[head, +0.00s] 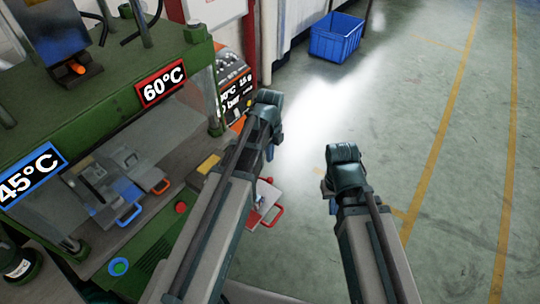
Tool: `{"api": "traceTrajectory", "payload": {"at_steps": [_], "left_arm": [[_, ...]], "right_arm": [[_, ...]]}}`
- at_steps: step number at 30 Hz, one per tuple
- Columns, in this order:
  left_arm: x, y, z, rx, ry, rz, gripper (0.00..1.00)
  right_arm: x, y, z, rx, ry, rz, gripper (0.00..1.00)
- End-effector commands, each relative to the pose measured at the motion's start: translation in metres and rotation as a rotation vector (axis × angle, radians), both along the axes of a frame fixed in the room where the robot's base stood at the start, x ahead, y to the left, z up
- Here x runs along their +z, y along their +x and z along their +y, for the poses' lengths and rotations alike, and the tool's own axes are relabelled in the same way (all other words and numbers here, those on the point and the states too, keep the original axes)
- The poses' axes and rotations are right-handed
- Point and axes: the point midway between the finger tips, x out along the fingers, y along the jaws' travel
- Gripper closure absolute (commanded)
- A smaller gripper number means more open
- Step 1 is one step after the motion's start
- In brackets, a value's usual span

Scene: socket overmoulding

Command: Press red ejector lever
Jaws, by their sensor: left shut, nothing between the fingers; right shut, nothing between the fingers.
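A red handle (274,216) shows on a light-coloured part just right of my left forearm, low on the machine's right side. A small red knob (269,180) sits just above it. I cannot tell for sure which of these is the ejector lever. My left gripper (270,152) points down above the red knob, apart from it, shut and mostly hidden by its own wrist. My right gripper (331,206) hangs over the open floor to the right of the red handle, shut and empty, largely hidden behind its wrist.
The green press (115,95) fills the left, with a red 60°C sign (162,86) and a blue 45°C sign (28,176). Inside are mould parts with a blue handle (130,215) and an orange handle (161,187). A blue crate (336,38) stands behind. The floor right is clear.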

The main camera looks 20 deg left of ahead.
Motion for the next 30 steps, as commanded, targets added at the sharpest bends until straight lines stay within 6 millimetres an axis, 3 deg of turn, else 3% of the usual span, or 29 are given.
{"api": "traceTrajectory", "payload": {"at_steps": [1, 18, 24, 30], "left_arm": [[-0.015, 0.0, 0.0, 0.0, 0.0, 0.0, 1.0], [-0.093, 0.0, 0.0, 0.0, 0.0, 0.0, 1.0], [-0.105, 0.0, 0.0, 0.0, 0.0, 0.0, 1.0], [-0.105, 0.0, 0.0, 0.0, 0.0, 0.0, 1.0]], "right_arm": [[-0.015, 0.0, 0.0, 0.0, 0.0, 0.0, 1.0], [-0.093, 0.0, 0.0, -0.003, 0.0, 0.0, 1.0], [-0.105, 0.0, 0.0, -0.003, 0.0, 0.0, 1.0], [-0.105, 0.0, 0.0, -0.003, 0.0, 0.0, 1.0]]}}
